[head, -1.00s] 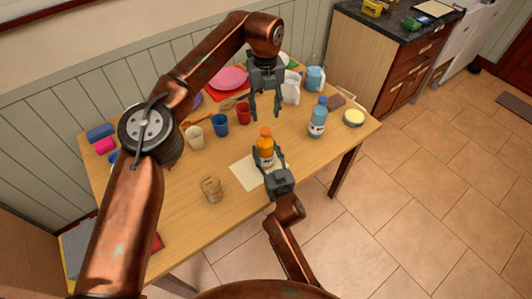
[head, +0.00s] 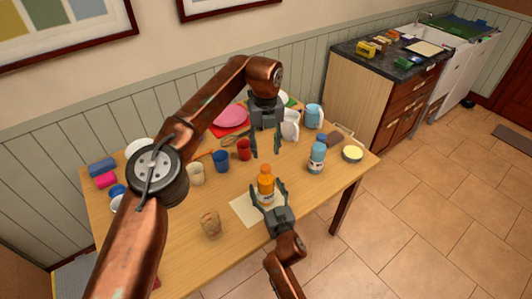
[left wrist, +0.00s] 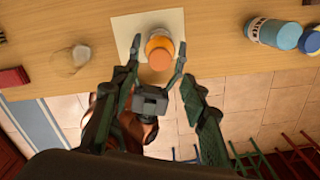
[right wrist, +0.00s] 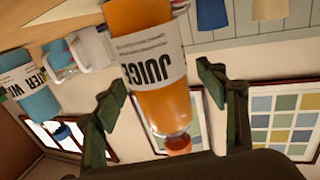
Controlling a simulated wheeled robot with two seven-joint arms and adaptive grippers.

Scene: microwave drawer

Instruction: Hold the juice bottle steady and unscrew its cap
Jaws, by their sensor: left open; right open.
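The orange juice bottle (head: 266,188) stands upright on a pale sheet (head: 241,209) on the wooden table. Its cap (head: 265,169) is on top and also shows from above in the left wrist view (left wrist: 159,59). My right gripper (head: 269,190) is open low at the bottle's near side, a finger on either side; contact cannot be told. In the right wrist view the bottle (right wrist: 160,105) appears upside down between the fingers. My left gripper (head: 266,155) is open and empty, pointing down above the cap and apart from it.
A blue water bottle (head: 317,155) stands to the right, near a yellow-topped tub (head: 352,153). A clear glass (head: 211,225) stands left of the sheet. Several cups, including a blue one (head: 221,160), and a pink plate (head: 230,117) are behind. The table's front right is clear.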

